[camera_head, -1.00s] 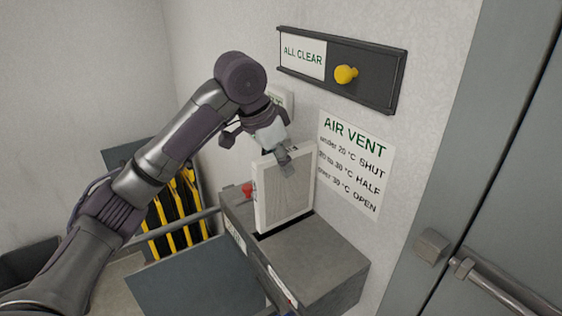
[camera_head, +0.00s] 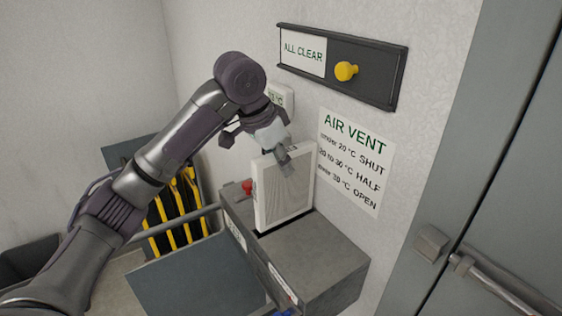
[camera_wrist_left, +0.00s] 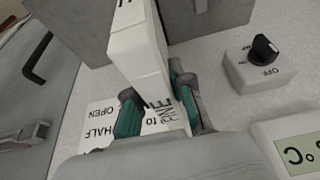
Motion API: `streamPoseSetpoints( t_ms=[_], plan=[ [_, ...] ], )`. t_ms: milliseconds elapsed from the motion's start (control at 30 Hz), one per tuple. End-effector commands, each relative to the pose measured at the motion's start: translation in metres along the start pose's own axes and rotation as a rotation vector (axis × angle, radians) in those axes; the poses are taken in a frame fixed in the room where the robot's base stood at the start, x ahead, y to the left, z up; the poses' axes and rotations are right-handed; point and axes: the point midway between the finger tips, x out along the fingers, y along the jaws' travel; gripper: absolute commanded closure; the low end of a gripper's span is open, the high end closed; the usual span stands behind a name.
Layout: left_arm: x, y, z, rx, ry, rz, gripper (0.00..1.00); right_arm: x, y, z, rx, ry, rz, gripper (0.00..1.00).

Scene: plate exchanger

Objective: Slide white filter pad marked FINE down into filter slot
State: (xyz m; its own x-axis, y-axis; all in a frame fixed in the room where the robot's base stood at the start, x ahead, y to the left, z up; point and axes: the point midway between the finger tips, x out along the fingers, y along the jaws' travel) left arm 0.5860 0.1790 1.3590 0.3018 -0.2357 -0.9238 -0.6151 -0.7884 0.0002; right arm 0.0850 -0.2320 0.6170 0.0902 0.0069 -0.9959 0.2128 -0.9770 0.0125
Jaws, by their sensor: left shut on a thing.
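The white filter pad (camera_head: 287,194) stands nearly upright, with a pale grey meshed face. Its lower edge is at the dark filter slot in the top of the grey box (camera_head: 318,254); how deep it sits is hidden. My left gripper (camera_head: 284,160) is shut on the pad's top edge. In the left wrist view the pad (camera_wrist_left: 138,45) runs up from between the teal fingertips of my left gripper (camera_wrist_left: 159,106), with part of the word FINE showing. My right gripper is not in view.
A red knob (camera_head: 247,187) sits beside the slot. The wall behind carries the AIR VENT sign (camera_head: 352,160), an ALL CLEAR slider panel (camera_head: 378,77) and a small display (camera_head: 280,97). A dark panel (camera_head: 195,277) lies in front. A grey door (camera_head: 480,160) is at right.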

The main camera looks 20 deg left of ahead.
Motion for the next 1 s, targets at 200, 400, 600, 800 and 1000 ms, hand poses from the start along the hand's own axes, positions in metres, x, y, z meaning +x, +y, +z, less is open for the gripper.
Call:
streamPoseSetpoints(
  t_ms=[200, 400, 600, 800, 1000],
  plan=[
    [0.0, 0.0, 0.0, 0.0, 0.0, 0.0, 1.0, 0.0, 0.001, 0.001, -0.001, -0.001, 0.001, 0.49],
    [0.003, 0.0, 0.001, 0.0, 0.0, 0.0, 1.0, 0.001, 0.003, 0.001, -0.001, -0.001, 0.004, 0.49],
    [0.01, 0.0, 0.004, 0.0, 0.0, 0.0, 1.0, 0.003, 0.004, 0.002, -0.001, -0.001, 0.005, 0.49],
    [0.018, 0.0, 0.007, 0.0, 0.0, 0.0, 1.0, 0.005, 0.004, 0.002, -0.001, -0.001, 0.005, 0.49],
    [0.023, 0.0, 0.009, 0.001, 0.001, 0.0, 1.0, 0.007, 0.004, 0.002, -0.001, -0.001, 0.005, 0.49]
  ],
)
